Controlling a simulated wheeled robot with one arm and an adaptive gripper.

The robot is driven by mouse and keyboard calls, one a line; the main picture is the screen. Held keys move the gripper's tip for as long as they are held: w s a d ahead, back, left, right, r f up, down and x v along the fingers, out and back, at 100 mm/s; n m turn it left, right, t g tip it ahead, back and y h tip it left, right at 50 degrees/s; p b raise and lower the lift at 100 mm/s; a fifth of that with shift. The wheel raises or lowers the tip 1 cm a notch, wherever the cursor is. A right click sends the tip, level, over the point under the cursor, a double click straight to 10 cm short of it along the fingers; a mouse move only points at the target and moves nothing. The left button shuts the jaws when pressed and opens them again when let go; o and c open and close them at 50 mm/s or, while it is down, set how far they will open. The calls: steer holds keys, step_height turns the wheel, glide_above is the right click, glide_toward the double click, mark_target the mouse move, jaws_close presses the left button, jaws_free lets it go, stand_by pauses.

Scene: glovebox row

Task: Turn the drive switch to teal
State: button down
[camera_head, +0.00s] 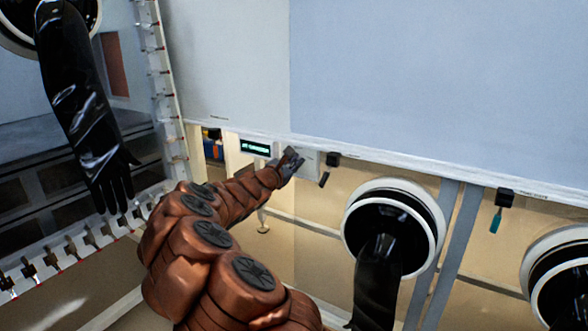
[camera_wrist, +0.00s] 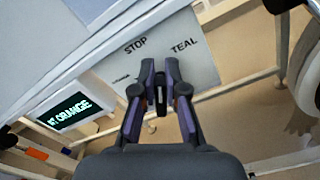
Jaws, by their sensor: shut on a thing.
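The drive switch is a small dark knob (camera_wrist: 160,98) on a pale plate (camera_wrist: 205,62). In the wrist view the plate reads STOP at the top and TEAL at the upper right, with a small word at the left that is hard to read. My gripper (camera_wrist: 160,75) is shut on the knob, one finger on each side. A display (camera_wrist: 70,113) left of the plate shows green letters, ending in ORANGE. In the head view my gripper (camera_head: 291,160) is at the plate, just right of the display (camera_head: 255,148), and hides the knob.
A black hanging handle (camera_head: 332,160) is close to the right of the plate. A glove port (camera_head: 394,222) with a black glove stands further right, below the large pale panel (camera_head: 430,80). A teal-tipped hanging piece (camera_head: 497,220) is at the far right.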

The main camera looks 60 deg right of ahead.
stand_by(0.5)
steer(key=c, duration=1.2)
jaws_free()
steer(key=a, duration=1.2)
steer(key=shift+s, duration=0.25)
